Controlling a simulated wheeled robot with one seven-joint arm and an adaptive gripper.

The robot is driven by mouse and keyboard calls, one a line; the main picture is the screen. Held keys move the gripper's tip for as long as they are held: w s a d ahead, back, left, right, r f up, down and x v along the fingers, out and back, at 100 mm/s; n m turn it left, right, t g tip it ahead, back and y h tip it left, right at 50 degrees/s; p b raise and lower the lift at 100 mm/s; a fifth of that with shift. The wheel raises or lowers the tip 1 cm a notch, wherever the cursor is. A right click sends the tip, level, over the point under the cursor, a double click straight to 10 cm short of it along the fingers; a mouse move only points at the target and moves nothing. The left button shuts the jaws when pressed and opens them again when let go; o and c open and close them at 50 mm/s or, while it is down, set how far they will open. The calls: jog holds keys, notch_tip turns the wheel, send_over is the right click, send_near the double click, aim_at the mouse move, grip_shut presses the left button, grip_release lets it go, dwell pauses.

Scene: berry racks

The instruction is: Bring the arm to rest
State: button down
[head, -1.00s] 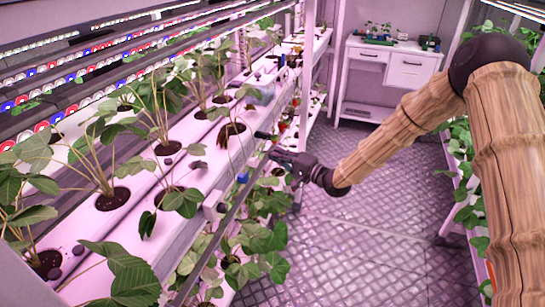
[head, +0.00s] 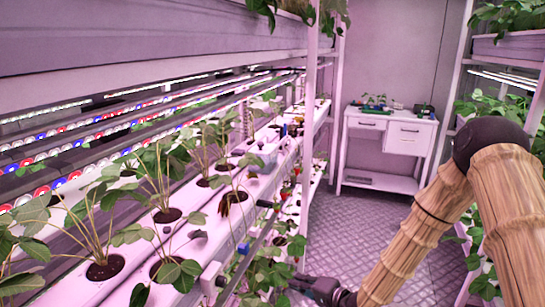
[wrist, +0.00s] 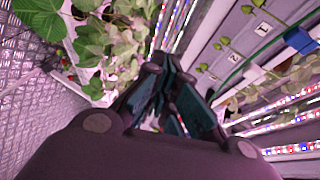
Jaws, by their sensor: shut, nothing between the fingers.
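My arm, wrapped in a tan bamboo-like cover, comes in from the right in the head view and reaches down to the bottom middle. My gripper (head: 308,284) is at the bottom of the head view, in front of the left rack's lower plants, and is partly cut by the frame edge. In the wrist view my gripper (wrist: 165,85) has its dark fingers together, with nothing seen between them. Leaves and rack rails lie beyond the fingers.
The left rack's white planting trough (head: 220,208) holds several strawberry plants. A white desk (head: 385,150) with small items stands at the back. The tiled floor (head: 345,222) between the racks is clear. Another rack with plants (head: 500,100) is on the right.

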jog(key=s+d+f+n+g+h, duration=0.1)
jog(key=s+d+f+g+h, duration=0.15)
jog(key=s+f, duration=0.6)
jog(key=s+d+f+n+g+h, duration=0.2)
jog(key=s+f+h, duration=0.1)
jog(key=s+f, duration=0.6)
jog(key=s+d+f+n+g+h, duration=0.1)
jog(key=s+d+g, duration=0.1)
jog(key=s, duration=0.6)
jog(key=s+d+f+n+g+h, duration=0.1)
jog(key=s+d, duration=0.3)
jog(key=s, duration=0.5)
jog(key=s+d+f+n+g+h, duration=0.1)
jog(key=s+d+n+g+h, duration=0.1)
jog(key=s, duration=0.7)
jog(key=shift+d+f+g, duration=0.35)
jog(key=shift+d+g, duration=0.05)
jog(key=shift+g, duration=0.05)
jog(key=shift+h, duration=0.25)
